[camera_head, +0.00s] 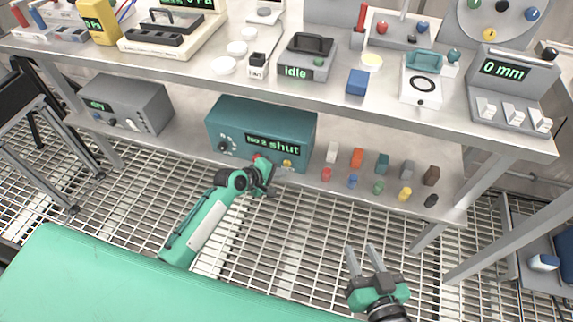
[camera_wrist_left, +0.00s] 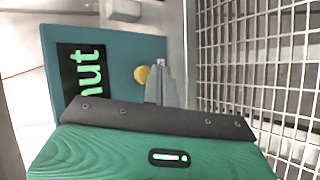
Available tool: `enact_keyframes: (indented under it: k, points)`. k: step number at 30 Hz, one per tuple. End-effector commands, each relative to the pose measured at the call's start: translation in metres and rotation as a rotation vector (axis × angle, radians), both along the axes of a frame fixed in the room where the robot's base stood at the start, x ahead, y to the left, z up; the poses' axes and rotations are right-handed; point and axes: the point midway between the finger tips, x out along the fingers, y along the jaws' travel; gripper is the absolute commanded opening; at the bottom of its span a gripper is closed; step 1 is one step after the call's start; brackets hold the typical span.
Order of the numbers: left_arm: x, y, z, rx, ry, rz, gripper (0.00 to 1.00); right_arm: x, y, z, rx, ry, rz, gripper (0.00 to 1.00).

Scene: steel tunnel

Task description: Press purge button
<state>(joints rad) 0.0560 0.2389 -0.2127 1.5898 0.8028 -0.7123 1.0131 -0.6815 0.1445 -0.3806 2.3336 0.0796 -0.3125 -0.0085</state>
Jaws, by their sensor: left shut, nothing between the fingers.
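A teal box (camera_head: 262,120) stands on the lower shelf, its lit display (camera_head: 273,145) ending in "shut". A yellow button (camera_head: 287,163) is low on its front, right of a dark knob (camera_head: 225,146). No label on the button is readable. My left gripper (camera_head: 273,178) is shut and empty, close in front of the box's lower edge. In the left wrist view, the shut fingertips (camera_wrist_left: 160,66) lie just right of the yellow button (camera_wrist_left: 141,75); I cannot tell whether they touch it. My right gripper (camera_head: 361,247) is open and empty above the grating.
Several coloured blocks and pegs (camera_head: 357,158) stand right of the box on the shelf. A grey box (camera_head: 128,104) with a "dry" display stands left. The upper bench (camera_head: 200,60) overhangs the shelf and carries several devices. The grating (camera_head: 310,222) in front is open.

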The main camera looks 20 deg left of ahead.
Motion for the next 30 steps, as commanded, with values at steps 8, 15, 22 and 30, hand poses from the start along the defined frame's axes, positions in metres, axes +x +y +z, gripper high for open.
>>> enact_keyframes:
  k: [8, 15, 22, 30]
  points:
    - [0.008, 0.000, 0.001, 0.000, -0.001, 0.000, 0.00, 0.000, 0.000, 0.004, 0.001, 0.002, -0.002, 0.36]
    - [0.008, 0.000, 0.001, 0.001, 0.000, -0.001, 0.00, 0.001, 0.000, 0.003, 0.001, 0.002, -0.002, 0.36]
    - [0.009, -0.001, 0.000, 0.000, 0.000, 0.000, 0.00, 0.001, 0.000, 0.003, 0.002, 0.002, -0.002, 0.36]
    - [0.012, -0.001, 0.000, 0.000, 0.000, 0.000, 0.00, 0.001, 0.000, 0.004, 0.002, 0.002, -0.002, 0.36]
